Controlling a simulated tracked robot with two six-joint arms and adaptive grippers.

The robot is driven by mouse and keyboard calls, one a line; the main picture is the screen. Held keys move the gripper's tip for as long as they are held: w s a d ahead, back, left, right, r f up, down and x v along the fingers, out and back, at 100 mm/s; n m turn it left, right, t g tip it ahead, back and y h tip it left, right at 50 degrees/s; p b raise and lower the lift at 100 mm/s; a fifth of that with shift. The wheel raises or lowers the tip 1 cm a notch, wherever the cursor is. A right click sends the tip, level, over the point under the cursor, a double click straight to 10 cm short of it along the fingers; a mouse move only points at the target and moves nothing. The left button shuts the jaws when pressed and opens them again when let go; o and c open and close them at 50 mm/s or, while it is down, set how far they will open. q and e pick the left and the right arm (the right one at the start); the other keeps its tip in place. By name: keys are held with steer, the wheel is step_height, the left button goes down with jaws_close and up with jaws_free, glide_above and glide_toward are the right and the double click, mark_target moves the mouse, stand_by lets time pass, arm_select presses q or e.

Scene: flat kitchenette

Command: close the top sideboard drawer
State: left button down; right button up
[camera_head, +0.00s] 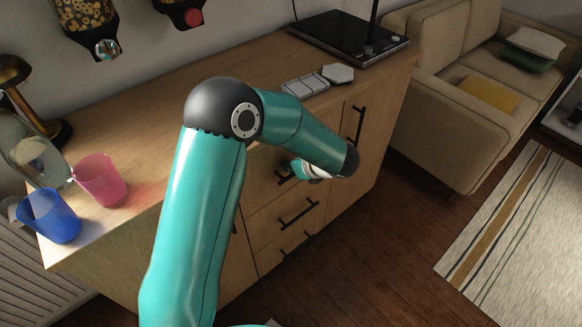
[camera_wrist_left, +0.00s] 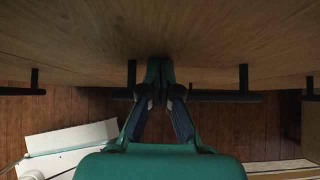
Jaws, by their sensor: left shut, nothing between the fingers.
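The sideboard (camera_head: 150,135) is a light wood cabinet with drawers with black bar handles. Its top drawer front is mostly hidden behind my left arm, and I cannot tell how far it stands out. Part of its black handle (camera_head: 285,178) shows beside my left gripper (camera_head: 306,170). In the left wrist view the shut, empty left gripper (camera_wrist_left: 160,66) has its fingertips close to the wooden drawer front (camera_wrist_left: 90,35), by the black bar handle (camera_wrist_left: 215,96). I cannot tell whether they touch. My right gripper is out of view.
A blue cup (camera_head: 48,216) and a pink cup (camera_head: 100,181) stand at the sideboard top's left end. A black hob (camera_head: 350,37) sits at the far end. A beige sofa (camera_head: 440,120) and a striped rug (camera_head: 525,240) lie right; wooden floor between is clear.

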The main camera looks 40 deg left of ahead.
arm_select(q)
steer(key=shift+a+r, duration=0.3)
steer(key=shift+a, duration=0.1)
steer(key=d+f+p+v, duration=0.1)
steer(key=p+v, duration=0.5)
steer(key=v, duration=0.4)
steer(key=s+d+f+n+g+h+p, duration=0.1)
steer(key=s+d+f+n+h+p, duration=0.3)
steer(key=s+n, duration=0.5)
steer(key=s+d+f+n+h+p, duration=0.4)
steer(key=s+d+f+n+h, duration=0.4)
steer(key=n, duration=0.5)
steer(key=s+d+f, duration=0.1)
steer(key=s+d, duration=0.1)
steer(key=shift+s+d+f+g+h, duration=0.2)
steer(key=shift+s+f+g+h, duration=0.1)
steer(key=shift+g+h, duration=0.1)
